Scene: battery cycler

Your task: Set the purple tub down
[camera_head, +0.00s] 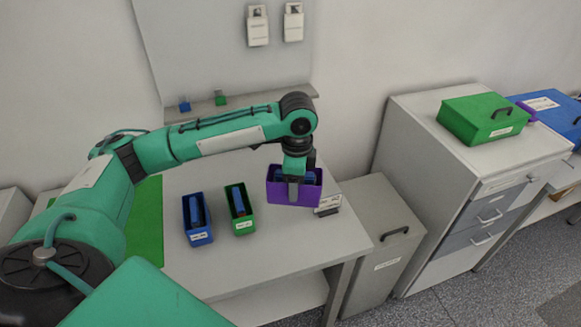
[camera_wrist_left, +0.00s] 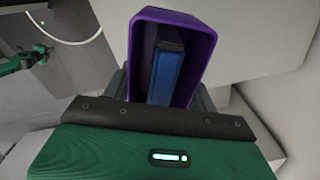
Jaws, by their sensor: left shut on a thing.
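The purple tub (camera_head: 306,193) is at the right end of the work table (camera_head: 270,256) in the head view. My left gripper (camera_head: 294,181) is shut on it from above. The tub also shows in the left wrist view (camera_wrist_left: 206,50), with a blue block (camera_wrist_left: 168,72) inside it. The tub looks roughly level. I cannot tell whether its bottom touches the table or hangs a little above it. My right gripper is not in view.
A blue tub (camera_head: 198,220) and a green tub (camera_head: 240,210) stand to the left on the table. A small label stand (camera_head: 328,204) is just right of the purple tub. A grey cabinet (camera_head: 384,244) stands beyond the table's right edge. The table's front area is clear.

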